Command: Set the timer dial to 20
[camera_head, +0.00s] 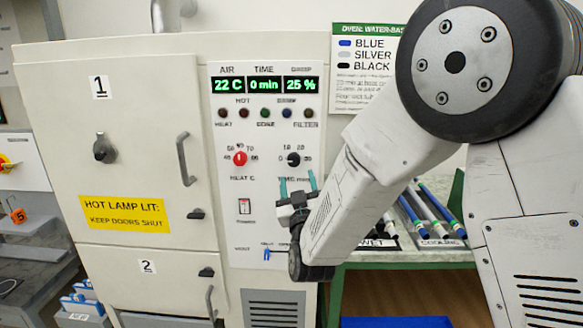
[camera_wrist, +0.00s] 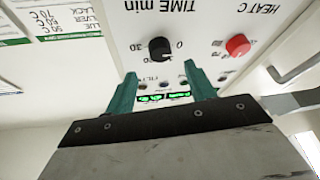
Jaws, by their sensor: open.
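The timer dial (camera_head: 294,159) is a small black knob marked TIME min on the oven's white control panel. It also shows in the wrist view (camera_wrist: 159,48), where the panel appears upside down. Its pointer setting is too small to read. The TIME display (camera_head: 264,85) reads 0 min. My gripper (camera_head: 298,183) has two teal fingers, open and empty, just below the dial in the head view. In the wrist view the gripper (camera_wrist: 160,72) has its fingertips apart, with the dial lined up between them and beyond the tips. The fingers do not appear to touch the knob.
A red heat dial (camera_head: 240,158) sits left of the timer dial. A power switch (camera_head: 245,206) and a blue lever (camera_head: 267,253) are lower on the panel. The oven door (camera_head: 125,210) is shut. Rods lie on a green rack (camera_head: 405,256) to the right.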

